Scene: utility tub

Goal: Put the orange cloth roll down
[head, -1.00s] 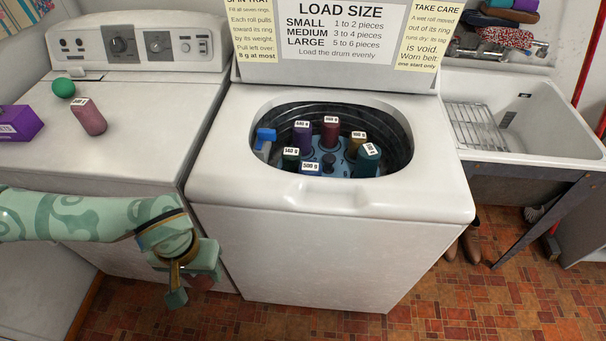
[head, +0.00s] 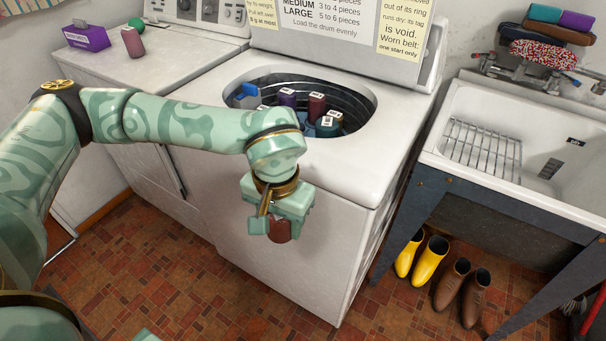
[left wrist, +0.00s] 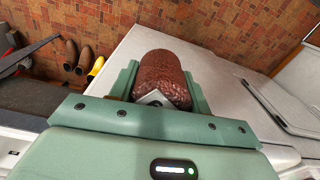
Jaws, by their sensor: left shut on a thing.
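My left gripper (head: 275,222) is shut on a cloth roll (head: 281,232), which looks reddish-brown rather than clearly orange. It hangs in front of the washer's front panel, below the rim of the open tub. In the left wrist view the roll (left wrist: 163,72) sits between the two green fingers, with a white label corner at its near end. The open washer (head: 310,215) holds several upright labelled rolls, among them a purple one (head: 287,97), a red one (head: 317,106) and a teal one (head: 327,128). My forearm hides part of the tub.
A sink (head: 520,160) with a wire rack stands right. Yellow boots (head: 428,260) and brown boots (head: 465,290) stand on the floor.

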